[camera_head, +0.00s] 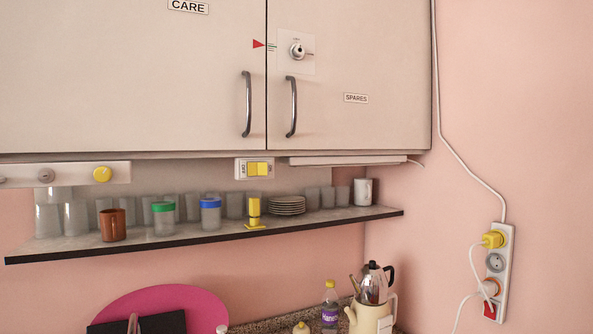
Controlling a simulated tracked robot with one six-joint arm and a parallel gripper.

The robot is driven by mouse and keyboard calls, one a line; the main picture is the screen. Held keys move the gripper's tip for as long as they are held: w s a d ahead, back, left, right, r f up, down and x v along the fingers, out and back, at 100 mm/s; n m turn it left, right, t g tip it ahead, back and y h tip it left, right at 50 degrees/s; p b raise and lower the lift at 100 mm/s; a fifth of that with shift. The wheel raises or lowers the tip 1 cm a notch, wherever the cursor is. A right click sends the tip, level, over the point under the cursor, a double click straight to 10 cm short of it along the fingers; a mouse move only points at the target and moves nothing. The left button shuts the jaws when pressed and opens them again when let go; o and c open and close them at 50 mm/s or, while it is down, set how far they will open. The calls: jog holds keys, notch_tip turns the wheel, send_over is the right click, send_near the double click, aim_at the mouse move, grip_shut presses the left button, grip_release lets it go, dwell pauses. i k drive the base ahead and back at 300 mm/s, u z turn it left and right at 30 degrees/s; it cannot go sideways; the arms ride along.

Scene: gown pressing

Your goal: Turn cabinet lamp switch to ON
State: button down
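The likely cabinet lamp switch (257,169) is a white plate with a yellow rocker, just under the wall cabinet (170,90) and above the shelf. Small labels flank the rocker on both sides; they are too small to read, so I cannot tell its setting. A long white strip (345,160), apparently the lamp, runs under the cabinet to the right of the switch. I see no clear glow from it. My gripper is not in view.
Below the switch, a shelf (330,220) holds glasses, a brown cup (113,225), a yellow object (254,212) and stacked plates (287,205). A white rail with knobs (103,174) is at left. A power strip (497,270) hangs at right. The space before the switch looks clear.

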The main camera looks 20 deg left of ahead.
aim_at(254, 168)
jog(key=z, duration=0.35)
jog(key=k, duration=0.4)
jog(key=u, duration=2.25)
jog(key=i, duration=0.5)
jog(key=u, duration=0.05)
